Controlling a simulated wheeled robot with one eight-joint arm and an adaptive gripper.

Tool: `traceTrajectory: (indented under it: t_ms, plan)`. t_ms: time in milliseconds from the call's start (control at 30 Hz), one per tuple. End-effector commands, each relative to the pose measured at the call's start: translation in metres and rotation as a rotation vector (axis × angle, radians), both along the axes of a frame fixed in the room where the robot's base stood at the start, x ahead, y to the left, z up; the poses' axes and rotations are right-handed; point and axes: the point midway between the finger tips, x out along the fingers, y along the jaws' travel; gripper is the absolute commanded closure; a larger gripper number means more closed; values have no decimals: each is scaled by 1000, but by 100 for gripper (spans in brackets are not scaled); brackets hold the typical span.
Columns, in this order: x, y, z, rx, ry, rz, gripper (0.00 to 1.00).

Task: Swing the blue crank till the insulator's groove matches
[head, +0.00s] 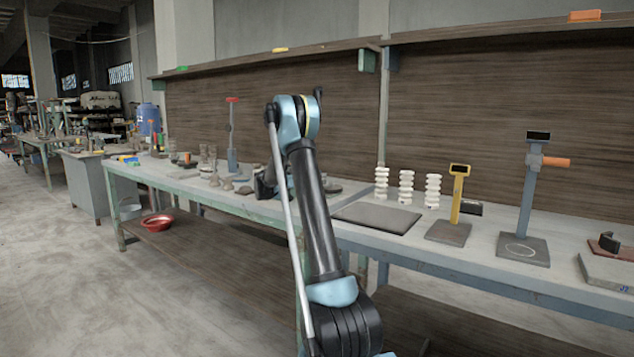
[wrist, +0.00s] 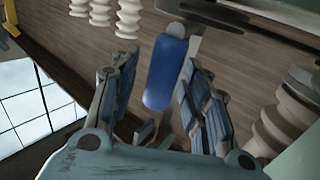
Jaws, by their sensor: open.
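The blue crank handle (wrist: 166,75) is a rounded cylinder in the wrist view, lying lengthwise between the two fingers of my gripper (wrist: 158,92). The fingers are open on either side of it, with a gap showing on both sides. The handle's upper end meets a grey metal part. A pale ribbed insulator (wrist: 290,118) shows at the right edge of the wrist view; I cannot tell whether its groove matches anything. In the head view my gripper (head: 265,186) is small and dark beside my arm, low over the bench, and the crank is hidden there.
Three white ribbed insulators (head: 405,188) stand at the back of the bench behind a grey slab (head: 377,217). A yellow stand (head: 457,195) and a blue-grey stand with an orange handle (head: 527,195) stand to the right. Small pots (head: 226,183) crowd the left.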

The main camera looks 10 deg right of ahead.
Motion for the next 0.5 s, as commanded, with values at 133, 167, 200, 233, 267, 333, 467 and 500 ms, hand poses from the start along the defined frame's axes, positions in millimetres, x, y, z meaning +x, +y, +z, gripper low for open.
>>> traceTrajectory:
  t_ms: [133, 167, 200, 233, 267, 333, 467, 500]
  plan:
    - [0, 5, 0, 0, 0, 1, 57]
    - [0, 8, 0, 0, 0, 1, 57]
    - [-1, 12, 0, 0, 0, 2, 57]
    - [-1, 16, 0, 0, 0, 2, 57]
    - [-1, 20, 0, 0, 0, 2, 57]
    - [-2, 32, -1, 0, 0, 3, 57]
    - [-5, 58, -1, 0, 0, 4, 57]
    - [-6, 66, -1, 0, 0, 3, 57]
